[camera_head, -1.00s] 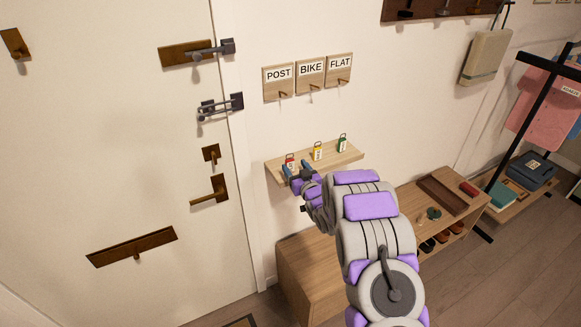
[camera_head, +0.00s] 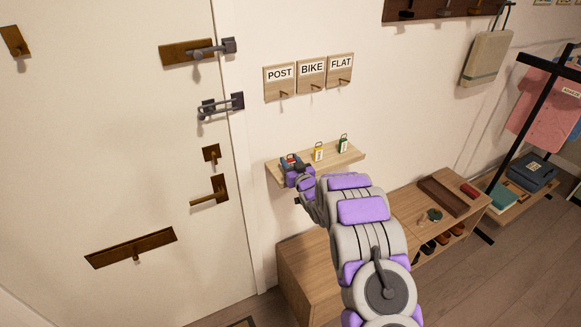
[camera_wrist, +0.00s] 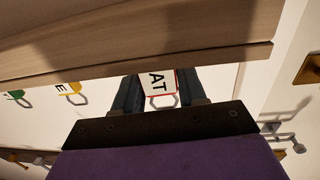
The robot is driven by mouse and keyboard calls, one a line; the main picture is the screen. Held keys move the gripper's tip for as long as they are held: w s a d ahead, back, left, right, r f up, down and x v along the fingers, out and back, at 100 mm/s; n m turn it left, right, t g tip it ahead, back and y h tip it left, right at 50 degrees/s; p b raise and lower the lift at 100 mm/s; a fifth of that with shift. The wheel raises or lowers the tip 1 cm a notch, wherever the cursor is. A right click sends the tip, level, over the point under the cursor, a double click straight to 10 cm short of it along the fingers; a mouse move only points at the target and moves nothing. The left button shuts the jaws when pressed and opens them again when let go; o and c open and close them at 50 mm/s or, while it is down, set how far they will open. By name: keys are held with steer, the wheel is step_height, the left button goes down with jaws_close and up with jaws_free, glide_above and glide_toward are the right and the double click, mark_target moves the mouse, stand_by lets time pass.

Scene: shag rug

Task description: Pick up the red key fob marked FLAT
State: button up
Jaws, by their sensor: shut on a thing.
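The red key fob (camera_head: 291,157) is at the left end of the small wall shelf (camera_head: 336,160), mostly hidden by my gripper (camera_head: 291,167) in the head view. My gripper (camera_wrist: 158,92) is shut on the fob, one dark finger on each side. The fob is close to the shelf; whether it touches the shelf is unclear.
A yellow fob (camera_head: 319,152) and a green fob (camera_head: 343,144) stand farther right on the shelf. Above are hook boards POST (camera_head: 280,82), BIKE (camera_head: 312,75) and FLAT (camera_head: 341,70). The door (camera_head: 110,150) is left; a low bench (camera_head: 400,220) is below.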

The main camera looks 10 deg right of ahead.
steer(key=c, duration=0.4)
